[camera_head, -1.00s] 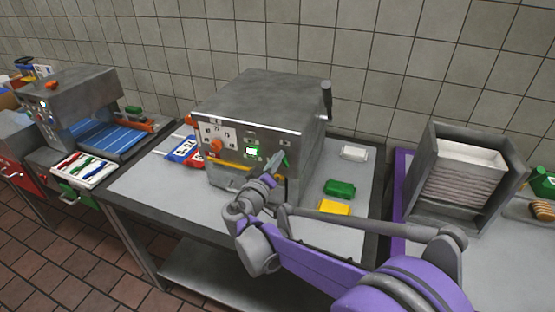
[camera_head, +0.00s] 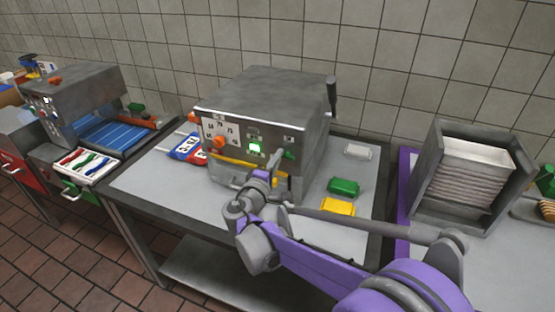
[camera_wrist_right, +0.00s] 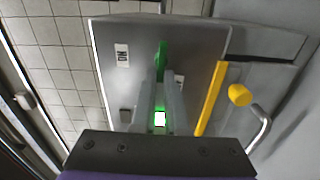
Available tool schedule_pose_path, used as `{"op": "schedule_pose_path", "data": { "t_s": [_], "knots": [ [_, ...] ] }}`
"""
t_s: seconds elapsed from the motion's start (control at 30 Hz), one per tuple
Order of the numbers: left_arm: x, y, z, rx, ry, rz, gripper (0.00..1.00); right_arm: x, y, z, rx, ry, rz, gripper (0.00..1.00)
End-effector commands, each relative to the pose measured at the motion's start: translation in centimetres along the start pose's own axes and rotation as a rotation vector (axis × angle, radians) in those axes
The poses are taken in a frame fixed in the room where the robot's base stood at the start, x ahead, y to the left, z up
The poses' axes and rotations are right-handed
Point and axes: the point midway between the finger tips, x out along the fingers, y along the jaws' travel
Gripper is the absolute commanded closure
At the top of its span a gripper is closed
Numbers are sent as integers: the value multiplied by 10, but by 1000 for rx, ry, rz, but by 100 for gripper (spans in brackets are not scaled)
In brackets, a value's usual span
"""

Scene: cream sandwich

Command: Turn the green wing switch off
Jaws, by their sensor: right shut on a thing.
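The green wing switch (camera_head: 289,154) is on the front panel of the grey metal machine (camera_head: 262,92). A lit green indicator (camera_head: 255,149) glows beside it. My right gripper (camera_head: 276,160) is at the panel. In the right wrist view the green wing switch (camera_wrist_right: 161,62) stands upright between the fingertips of my right gripper (camera_wrist_right: 159,88), which is shut on it. The fingers hide part of the switch. The lit indicator (camera_wrist_right: 160,119) shows between the fingers there. My left gripper is out of view.
Green (camera_head: 343,187) and yellow (camera_head: 337,207) blocks and a white block (camera_head: 358,151) lie on the table right of the machine. A yellow handle bar (camera_head: 233,162) crosses the machine's front. A rack (camera_head: 473,176) stands at the right; another machine (camera_head: 75,95) stands at the left.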

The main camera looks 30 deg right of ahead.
Motion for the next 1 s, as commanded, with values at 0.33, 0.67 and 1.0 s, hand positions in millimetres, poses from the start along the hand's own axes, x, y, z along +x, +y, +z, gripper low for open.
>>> {"op": "schedule_pose_path", "data": {
  "t_s": [0.33, 0.67, 1.0],
  "knots": [
    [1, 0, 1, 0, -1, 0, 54, 0, -2, 0, -52, 0, -1, 100],
    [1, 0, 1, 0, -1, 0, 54, 0, -2, 0, -52, 0, -1, 87],
    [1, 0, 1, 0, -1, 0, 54, 0, -1, 0, -51, 0, -1, 59]
  ]
}}
